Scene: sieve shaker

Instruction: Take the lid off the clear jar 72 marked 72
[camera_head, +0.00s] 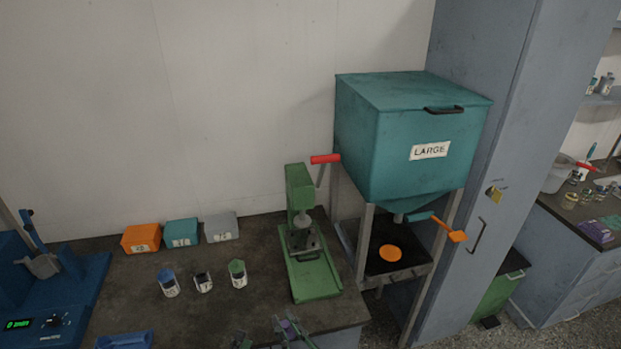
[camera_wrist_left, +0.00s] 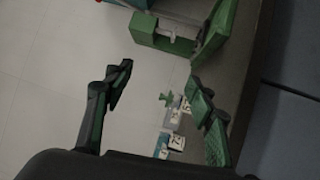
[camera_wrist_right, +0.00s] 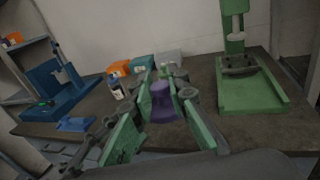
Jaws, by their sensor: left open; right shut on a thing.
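Three small clear jars with white labels stand on the bench in the head view: one with a blue lid (camera_head: 167,273), a dark-topped middle jar (camera_head: 203,283) and one with a green lid (camera_head: 237,267). The middle jar shows no coloured lid. My right gripper (camera_wrist_right: 162,88) is shut on a purple tapered piece (camera_wrist_right: 162,104), which looks like a lid, held near the bench front. My left gripper (camera_wrist_left: 160,77) is open and empty, mostly below the head view's lower edge.
Orange (camera_head: 141,238), teal (camera_head: 181,233) and grey (camera_head: 221,227) labelled boxes stand behind the jars. A green press (camera_head: 312,279) and a teal hopper marked LARGE (camera_head: 385,145) stand to the right. A blue device (camera_head: 60,290) and blue tray (camera_head: 125,340) are left.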

